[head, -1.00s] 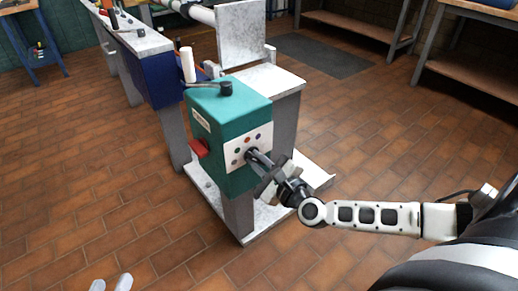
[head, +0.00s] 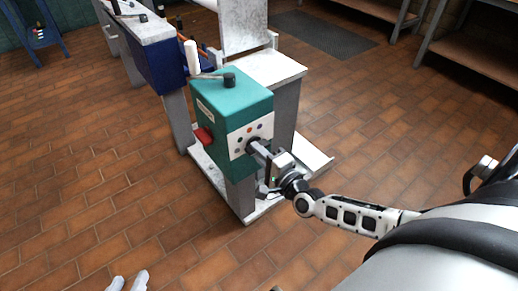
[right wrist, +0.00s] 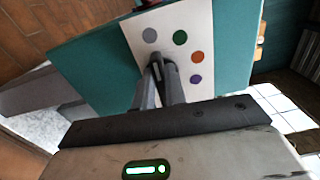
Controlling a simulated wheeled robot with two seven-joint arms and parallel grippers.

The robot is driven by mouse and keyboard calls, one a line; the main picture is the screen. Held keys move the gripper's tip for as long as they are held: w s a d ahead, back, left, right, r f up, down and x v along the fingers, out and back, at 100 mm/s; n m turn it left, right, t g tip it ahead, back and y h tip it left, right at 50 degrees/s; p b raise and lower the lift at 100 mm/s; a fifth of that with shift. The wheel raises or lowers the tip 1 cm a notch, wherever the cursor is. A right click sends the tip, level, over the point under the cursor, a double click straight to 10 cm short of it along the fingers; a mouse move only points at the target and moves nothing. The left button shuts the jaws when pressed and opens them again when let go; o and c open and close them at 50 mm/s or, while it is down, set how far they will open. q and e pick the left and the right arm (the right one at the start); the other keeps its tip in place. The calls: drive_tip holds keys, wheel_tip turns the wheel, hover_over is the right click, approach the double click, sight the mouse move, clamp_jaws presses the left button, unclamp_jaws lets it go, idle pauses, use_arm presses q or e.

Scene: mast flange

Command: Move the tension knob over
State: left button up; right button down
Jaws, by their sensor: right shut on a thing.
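The teal machine head (head: 215,98) stands on a grey post. Its white panel (head: 238,149) faces my right arm and has several coloured dots around a dark knob. My right gripper (head: 256,147) is shut on the tension knob, close in front of the panel. In the right wrist view, the dark knob (right wrist: 157,70) is between the fingertips, mostly hidden by them. Grey, green, orange and purple dots show on the panel (right wrist: 170,22) around it. Only the pale finger ends of my left gripper (head: 128,282) show at the bottom left, apart and empty, over the floor.
A red part (head: 204,136) sticks out of the machine's left side.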

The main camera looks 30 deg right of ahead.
use_arm(q)
drive_tip(key=shift+f, duration=0.15)
use_arm(e)
drive_tip(key=shift+f+n, duration=0.1)
drive_tip(key=shift+n, duration=0.3)
use_arm(q)
drive_tip(key=shift+w, duration=0.15)
use_arm(e)
drive_tip(key=c, duration=1.4)
unclamp_jaws()
drive_tip(key=shift+c, duration=0.2)
use_arm(q)
drive_tip(key=shift+a, duration=0.1)
drive_tip(key=p, duration=0.1)
drive_tip(key=g+p, duration=0.1)
drive_tip(key=shift+s+a+f+y+p, duration=0.2)
drive_tip(key=shift+s+a+y+p, duration=0.1)
drive_tip(key=shift+a+y+p, duration=0.1)
use_arm(e)
drive_tip(key=s+d, duration=0.1)
drive_tip(key=s, duration=1.5)
use_arm(q)
drive_tip(key=shift+s+f, duration=0.1)
drive_tip(key=shift+s, duration=0.05)
use_arm(e)
drive_tip(key=shift+d, duration=0.1)
